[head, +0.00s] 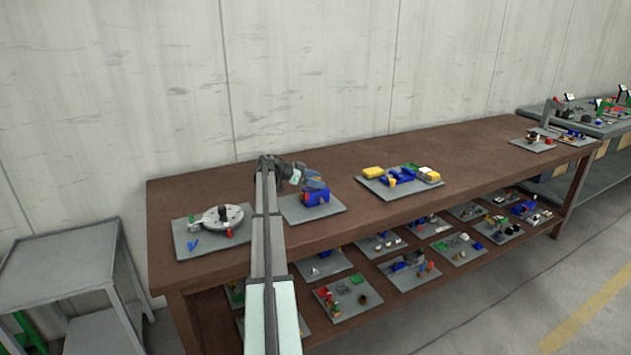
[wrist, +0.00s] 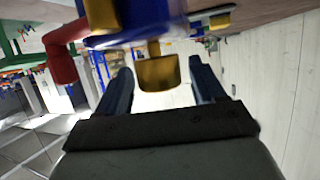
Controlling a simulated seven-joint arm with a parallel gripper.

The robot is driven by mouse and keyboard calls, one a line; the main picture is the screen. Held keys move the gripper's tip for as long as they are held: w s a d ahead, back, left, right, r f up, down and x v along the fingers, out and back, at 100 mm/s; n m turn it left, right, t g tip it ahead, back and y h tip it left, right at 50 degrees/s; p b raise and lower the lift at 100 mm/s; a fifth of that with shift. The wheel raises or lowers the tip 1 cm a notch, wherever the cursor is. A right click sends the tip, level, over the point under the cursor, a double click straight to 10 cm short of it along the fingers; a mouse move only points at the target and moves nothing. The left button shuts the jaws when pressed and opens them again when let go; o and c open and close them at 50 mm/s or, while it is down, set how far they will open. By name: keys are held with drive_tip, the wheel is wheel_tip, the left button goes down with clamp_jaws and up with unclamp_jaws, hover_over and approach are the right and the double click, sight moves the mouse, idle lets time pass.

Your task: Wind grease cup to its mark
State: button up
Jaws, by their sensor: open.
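The grease cup (wrist: 157,73) is a brass-coloured cup on a short stem, below a blue housing (wrist: 140,38) in the wrist view. My gripper (wrist: 160,78) is open, with one dark finger on each side of the cup in the picture. A pale gap shows between the cup and each finger, so I see no contact. In the head view the blue housing (head: 317,198) sits on a grey plate, and my gripper (head: 312,184) is right at its top. The cup is too small or hidden to make out there. I cannot make out a mark on it.
A red part (wrist: 64,55) sticks out left of the housing in the wrist view. On the brown bench (head: 460,160), a plate with a round grey disc (head: 222,217) stands left and a plate with yellow and blue parts (head: 400,178) right. Lower-shelf plates hold small parts.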

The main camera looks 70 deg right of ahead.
drive_tip(key=shift+c, duration=0.4)
drive_tip(key=c, duration=0.9)
drive_tip(key=shift+a+n+h, duration=0.1)
drive_tip(key=shift+n+h, duration=0.2)
drive_tip(key=shift+h, duration=0.1)
